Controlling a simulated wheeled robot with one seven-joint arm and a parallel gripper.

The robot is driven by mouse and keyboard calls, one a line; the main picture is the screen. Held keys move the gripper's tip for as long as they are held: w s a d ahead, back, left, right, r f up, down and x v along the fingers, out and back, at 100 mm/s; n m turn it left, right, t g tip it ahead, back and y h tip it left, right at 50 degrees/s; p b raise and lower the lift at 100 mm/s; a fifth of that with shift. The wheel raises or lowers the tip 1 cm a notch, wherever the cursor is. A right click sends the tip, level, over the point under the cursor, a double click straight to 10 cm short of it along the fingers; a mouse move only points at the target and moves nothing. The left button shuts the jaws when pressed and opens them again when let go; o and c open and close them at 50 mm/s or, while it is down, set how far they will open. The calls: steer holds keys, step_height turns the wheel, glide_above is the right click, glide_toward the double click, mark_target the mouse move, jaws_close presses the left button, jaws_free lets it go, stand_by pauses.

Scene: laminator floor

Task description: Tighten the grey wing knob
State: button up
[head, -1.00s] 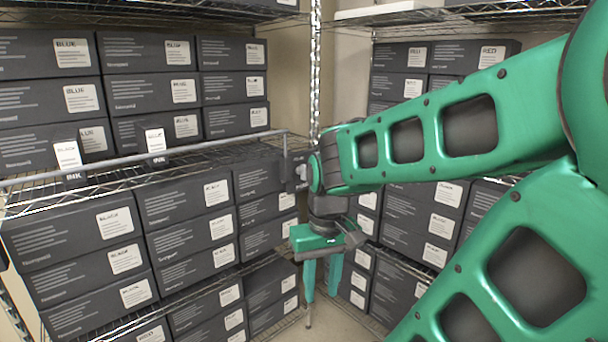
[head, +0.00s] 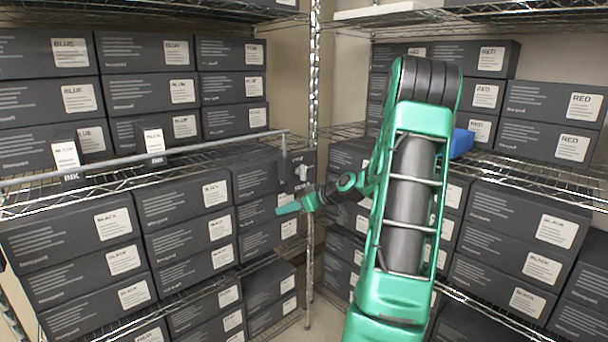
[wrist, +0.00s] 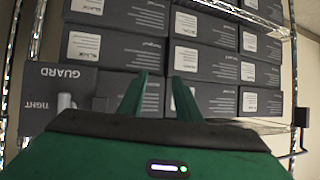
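The grey wing knob (head: 302,173) sits on a dark bracket plate (head: 308,159) at the shelf post in the head view. In the wrist view the plate (wrist: 45,80) reads "GUARD" and "TIGHT", and the light grey knob (wrist: 66,102) shows at its lower part, partly cut off by my gripper body. My gripper (head: 286,208) is just below and left of the knob in the head view, apart from it. In the wrist view my gripper (wrist: 160,76) has its two green fingers spread with nothing between them. The knob is left of both fingers there.
A grey guard rail (head: 150,157) runs along the left shelf's front to the bracket. A chrome post (head: 314,80) stands beside it. Dark labelled boxes (head: 180,210) fill the shelves on both sides. A blue object (head: 462,143) lies on the right shelf.

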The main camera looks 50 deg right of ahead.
steer(key=d+r+m+t+h, duration=0.1)
steer(key=d+r+t, duration=0.2)
steer(key=d, duration=0.5)
steer(key=m+t+h, duration=0.1)
steer(key=t+h, duration=0.2)
glide_toward(306, 170)
steer(key=w, duration=0.6)
steer(key=w+d, duration=0.1)
steer(key=w, duration=0.2)
steer(key=shift+w, duration=0.15)
jaws_close()
